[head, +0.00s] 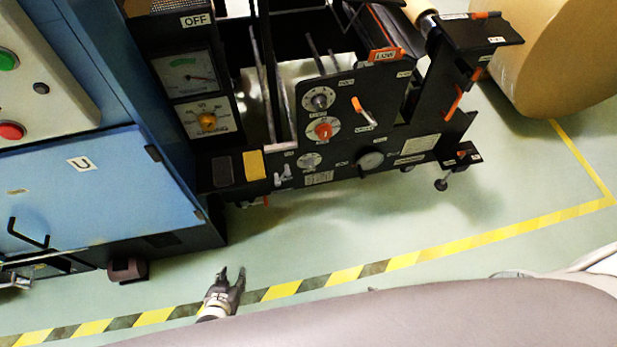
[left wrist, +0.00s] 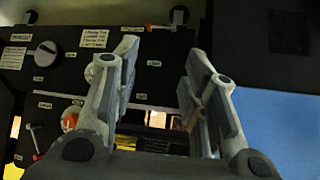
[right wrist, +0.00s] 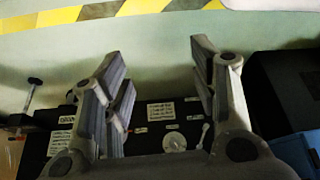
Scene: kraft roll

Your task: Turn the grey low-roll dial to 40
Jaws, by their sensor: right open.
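The black machine panel (head: 345,115) carries a grey knob on a white scale (head: 318,100), an orange knob below it (head: 323,130) and a smaller grey knob lower down (head: 309,161). Their labels are too small to read, so I cannot tell which is the low-roll dial or its setting. My left gripper (head: 232,272) is open and empty, low in the head view, apart from the panel. In the left wrist view its open fingers (left wrist: 160,65) partly hide a pale dial. My right gripper (right wrist: 160,70) is open and empty; a pale dial (right wrist: 175,142) shows beyond its fingers.
An orange-tipped lever (head: 363,110) sticks out beside the dials. A blue cabinet (head: 90,185) stands at left and a large kraft roll (head: 560,50) at upper right. Green floor lies before the panel.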

